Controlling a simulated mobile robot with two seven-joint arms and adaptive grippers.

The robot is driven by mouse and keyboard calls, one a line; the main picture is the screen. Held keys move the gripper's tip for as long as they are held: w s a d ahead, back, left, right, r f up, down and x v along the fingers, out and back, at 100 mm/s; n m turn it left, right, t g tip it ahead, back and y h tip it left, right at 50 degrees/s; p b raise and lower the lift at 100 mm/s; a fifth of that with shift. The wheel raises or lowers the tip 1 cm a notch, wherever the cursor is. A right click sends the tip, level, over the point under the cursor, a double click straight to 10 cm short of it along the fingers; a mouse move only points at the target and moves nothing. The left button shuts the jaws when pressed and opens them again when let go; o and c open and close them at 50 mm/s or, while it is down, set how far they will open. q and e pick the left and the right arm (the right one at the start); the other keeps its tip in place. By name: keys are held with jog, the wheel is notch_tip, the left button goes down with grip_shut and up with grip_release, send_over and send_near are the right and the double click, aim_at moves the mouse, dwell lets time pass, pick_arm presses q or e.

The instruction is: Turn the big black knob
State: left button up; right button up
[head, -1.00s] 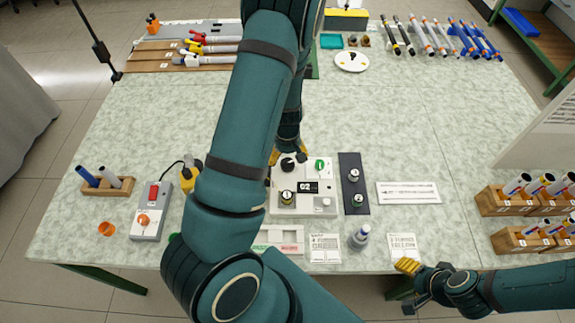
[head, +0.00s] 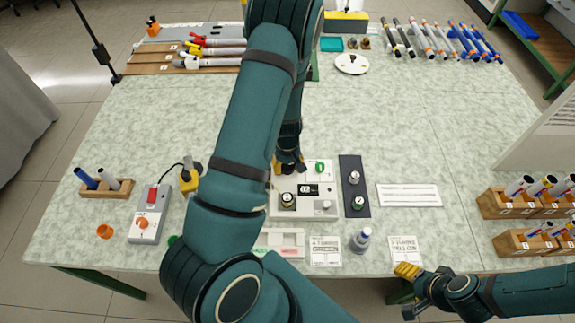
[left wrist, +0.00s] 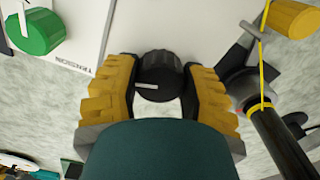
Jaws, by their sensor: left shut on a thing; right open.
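The big black knob (left wrist: 160,72) sits on the white panel box (head: 318,209). In the left wrist view it stands between my yellow-padded fingers, with its white pointer line toward the left. My left gripper (left wrist: 158,88) is shut on it. In the head view my left gripper (head: 289,166) is at the upper left of the box and hides the knob. A green knob (head: 319,167) and a small dark display (head: 308,190) are beside it on the box. My right gripper (head: 411,287) is open and empty at the table's front edge.
A dark strip with two knobs (head: 354,187) lies right of the panel box. Wooden racks (head: 505,203) hold tubes at the right. The table's middle is clear.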

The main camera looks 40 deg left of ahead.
pick_arm(q)
jog(key=n+p, duration=0.1)
jog(key=n, duration=0.2)
jog(key=shift+n, duration=0.5)
jog(key=o, duration=1.2)
notch_tip(320, 180, up, 12)
